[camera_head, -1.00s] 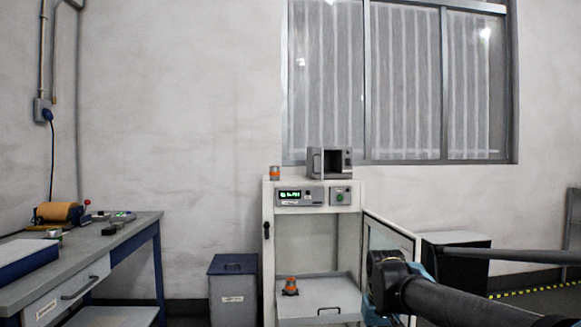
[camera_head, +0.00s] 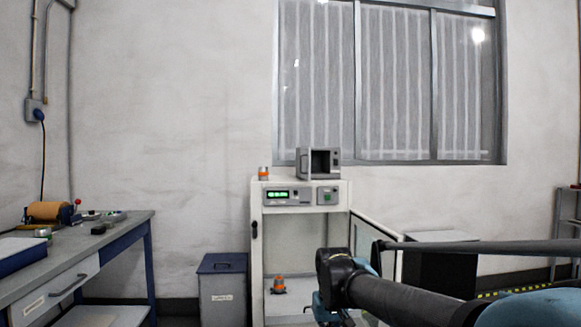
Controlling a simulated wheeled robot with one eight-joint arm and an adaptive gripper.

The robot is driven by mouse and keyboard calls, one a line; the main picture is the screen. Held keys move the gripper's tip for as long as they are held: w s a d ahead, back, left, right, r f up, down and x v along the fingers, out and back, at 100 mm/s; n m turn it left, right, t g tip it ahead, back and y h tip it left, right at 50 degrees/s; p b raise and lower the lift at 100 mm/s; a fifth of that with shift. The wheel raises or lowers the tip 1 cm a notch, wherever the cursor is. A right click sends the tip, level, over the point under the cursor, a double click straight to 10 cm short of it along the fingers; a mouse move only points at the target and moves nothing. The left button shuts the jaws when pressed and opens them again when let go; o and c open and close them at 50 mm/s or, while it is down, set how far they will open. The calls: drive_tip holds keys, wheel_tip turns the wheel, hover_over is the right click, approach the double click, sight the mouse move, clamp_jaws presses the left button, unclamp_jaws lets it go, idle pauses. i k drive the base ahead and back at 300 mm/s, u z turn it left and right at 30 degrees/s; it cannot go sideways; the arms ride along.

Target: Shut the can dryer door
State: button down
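A white cabinet (camera_head: 256,240) with a green display panel (camera_head: 288,196) stands against the wall. Its front is open, and its glazed door (camera_head: 372,232) is swung out to the right. A small grey box (camera_head: 305,172) with an open dark front sits on top of it. I cannot tell for sure which of the two is the can dryer. My gripper (camera_head: 328,316) is low in front of the cabinet's right part, beside the open door. My arm covers the door's lower part. The fingertips are cut off or hidden, so their opening does not show.
An orange-and-grey can (camera_head: 264,173) stands on the cabinet top; a similar orange item (camera_head: 278,285) is inside, low down. A grey bin (camera_head: 222,290) stands left of the cabinet, and a workbench (camera_head: 110,238) is at far left. A black box (camera_head: 440,270) is at right.

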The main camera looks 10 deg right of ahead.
sight(305, 157)
drive_tip(key=i, duration=1)
